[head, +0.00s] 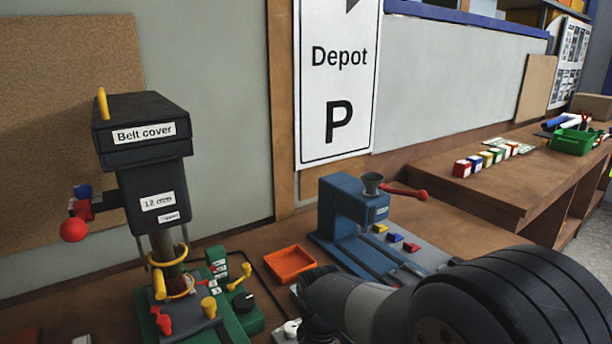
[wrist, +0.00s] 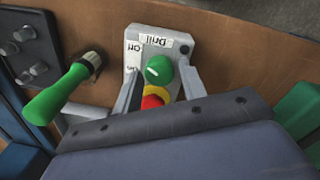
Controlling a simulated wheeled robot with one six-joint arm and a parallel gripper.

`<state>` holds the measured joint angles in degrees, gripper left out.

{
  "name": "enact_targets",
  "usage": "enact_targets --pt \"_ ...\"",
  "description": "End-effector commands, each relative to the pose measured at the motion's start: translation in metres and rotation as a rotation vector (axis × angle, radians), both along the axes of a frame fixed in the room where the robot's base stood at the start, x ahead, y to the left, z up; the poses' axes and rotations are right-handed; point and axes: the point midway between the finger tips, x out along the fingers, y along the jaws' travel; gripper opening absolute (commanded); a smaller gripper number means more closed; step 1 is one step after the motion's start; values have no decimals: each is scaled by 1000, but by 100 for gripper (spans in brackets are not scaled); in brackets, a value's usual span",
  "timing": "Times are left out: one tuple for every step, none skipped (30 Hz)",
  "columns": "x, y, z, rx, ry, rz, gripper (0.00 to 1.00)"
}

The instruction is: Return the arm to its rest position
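In the wrist view my gripper (wrist: 162,82) is open, its two grey fingers apart. A grey switch box (wrist: 135,65) labelled "Drill" lies beyond the fingertips. Its green button (wrist: 159,69) shows between the fingers, with a red button (wrist: 152,101) on a yellow ring below it. I see nothing held; whether the fingers touch the box I cannot tell. In the head view my arm (head: 345,300) reaches in from the lower right, low over the bench, and its fingers cannot be made out.
A drill press (head: 150,180) labelled "Belt cover" stands at left. An orange tray (head: 290,264) and a blue machine (head: 340,215) with a red handle sit beyond my arm. A green-handled lever (wrist: 60,92) is left of the fingers. A raised shelf (head: 480,190) is at right.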

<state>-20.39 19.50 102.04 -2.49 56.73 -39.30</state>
Motion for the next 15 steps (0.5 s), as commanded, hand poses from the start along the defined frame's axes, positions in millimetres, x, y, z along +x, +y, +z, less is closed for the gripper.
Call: enact_targets --pt "1 1 4 1 -3 -8 40" --pt "1 1 7 2 -4 -14 40" --pt "1 1 12 2 -4 -15 40" --pt "1 1 16 2 -6 -14 40" --pt "0 1 21 2 -6 -14 40" --pt "0 1 28 3 -7 -14 40" --pt "0 1 33 3 -7 -14 40" --pt "0 2 39 3 -7 -14 40" --pt "0 2 47 3 -7 -15 40" --pt "-1 2 54 3 -7 -15 40" --pt "-1 2 60 3 -7 -15 40" --pt "-1 2 67 3 -7 -15 40" --pt "-2 2 74 3 -7 -15 40" --pt "-2 3 80 3 -7 -15 40" --pt "-2 3 88 2 -6 -15 40"
